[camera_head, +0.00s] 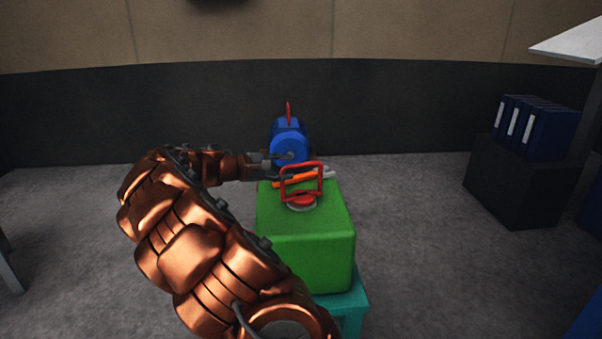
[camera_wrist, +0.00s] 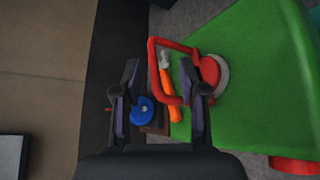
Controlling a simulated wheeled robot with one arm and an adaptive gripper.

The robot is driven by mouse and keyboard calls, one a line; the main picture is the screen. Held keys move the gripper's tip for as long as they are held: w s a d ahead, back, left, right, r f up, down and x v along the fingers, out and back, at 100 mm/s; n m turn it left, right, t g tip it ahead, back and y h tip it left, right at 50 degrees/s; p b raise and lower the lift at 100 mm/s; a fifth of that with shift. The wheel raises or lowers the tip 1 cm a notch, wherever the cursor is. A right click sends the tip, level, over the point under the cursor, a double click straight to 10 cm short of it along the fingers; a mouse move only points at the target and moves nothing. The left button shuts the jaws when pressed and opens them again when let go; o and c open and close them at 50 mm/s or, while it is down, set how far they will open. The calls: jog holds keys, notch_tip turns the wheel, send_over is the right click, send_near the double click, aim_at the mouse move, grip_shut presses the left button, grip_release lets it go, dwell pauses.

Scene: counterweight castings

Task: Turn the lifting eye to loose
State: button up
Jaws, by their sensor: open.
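The lifting eye (camera_head: 301,182) is a red loop on a round red base with a pale ring, upright on top of the green block (camera_head: 305,245). My gripper (camera_head: 284,167) is open, at the left of the loop. In the wrist view the loop of the lifting eye (camera_wrist: 152,65) shows beyond my gripper (camera_wrist: 160,70). The right finger overlaps part of the loop, and the red base lies to the right of that finger. Nothing is held between the fingers. I cannot tell whether the right finger touches the loop.
An orange-handled tool (camera_head: 292,181) lies just behind the loop. A blue rounded machine (camera_head: 288,140) with a red loop on top stands behind it. The green block rests on a teal stand (camera_head: 352,302). A dark cabinet (camera_head: 512,184) with blue binders (camera_head: 548,134) stands right; floor between is clear.

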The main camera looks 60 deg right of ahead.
aim_at(296, 166)
jog(key=shift+n+h, duration=0.6)
jog(key=shift+n, duration=0.1)
jog(key=w+d+f, duration=0.2)
jog(key=w+d, duration=0.1)
jog(key=shift+d+f+b, duration=0.1)
jog(key=shift+d+b, duration=0.05)
jog(key=shift+b, duration=0.15)
jog(key=shift+b+x, duration=0.6)
jog(key=shift+x, duration=3.1)
jog(key=shift+c, duration=0.3)
grip_shut()
